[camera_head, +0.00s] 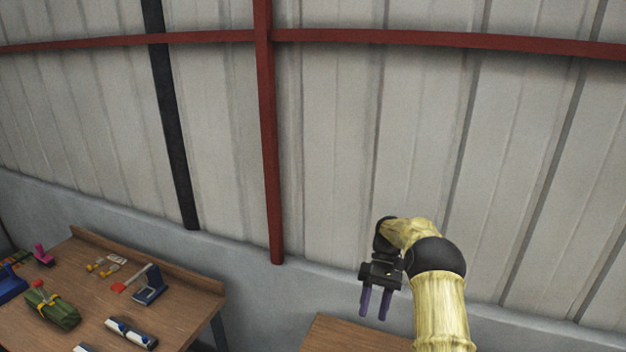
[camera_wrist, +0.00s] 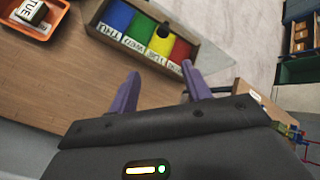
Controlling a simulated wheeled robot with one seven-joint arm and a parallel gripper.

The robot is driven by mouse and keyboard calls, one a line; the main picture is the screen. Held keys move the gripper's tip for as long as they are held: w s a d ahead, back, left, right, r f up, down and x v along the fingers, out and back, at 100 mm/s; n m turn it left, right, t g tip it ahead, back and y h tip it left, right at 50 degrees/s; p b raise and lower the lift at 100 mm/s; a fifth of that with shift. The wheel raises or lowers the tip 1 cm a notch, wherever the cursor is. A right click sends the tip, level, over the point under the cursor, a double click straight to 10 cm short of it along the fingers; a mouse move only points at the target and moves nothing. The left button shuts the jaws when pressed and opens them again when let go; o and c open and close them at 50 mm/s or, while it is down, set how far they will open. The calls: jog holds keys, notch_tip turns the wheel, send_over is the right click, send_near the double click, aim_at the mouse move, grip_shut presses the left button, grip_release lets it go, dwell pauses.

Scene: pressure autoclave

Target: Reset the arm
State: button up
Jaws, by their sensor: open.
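My arm (camera_head: 440,300) rises at the lower right in the head view and bends over at the top. My gripper (camera_head: 374,306) hangs from it with its purple fingers pointing down, apart and empty. In the wrist view my gripper (camera_wrist: 158,88) shows its two purple fingers spread with nothing between them. Below it is a wooden table (camera_wrist: 50,85), which also shows at the bottom of the head view (camera_head: 335,335). No autoclave is seen in either view.
The wrist view shows a box with coloured, day-labelled compartments (camera_wrist: 192,76) and an orange tray (camera_wrist: 62,8). A second table (camera_head: 185,310) at left in the head view holds a green bag (camera_head: 52,310) and a blue device (camera_head: 150,290). A grey wall stands behind.

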jog(key=s+a+f+m+t+h+b, duration=0.2)
jog(key=s+t+b, duration=0.3)
jog(key=s, duration=0.6)
jog(key=s+a+f+m+t+h+b, duration=0.1)
jog(key=s+a+f+t+b, duration=0.1)
jog(key=s+t+b, duration=0.4)
jog(key=s+b, duration=0.1)
jog(key=s, duration=0.3)
jog(key=shift+s+f+m+h, duration=0.4)
jog(key=shift+a, duration=0.1)
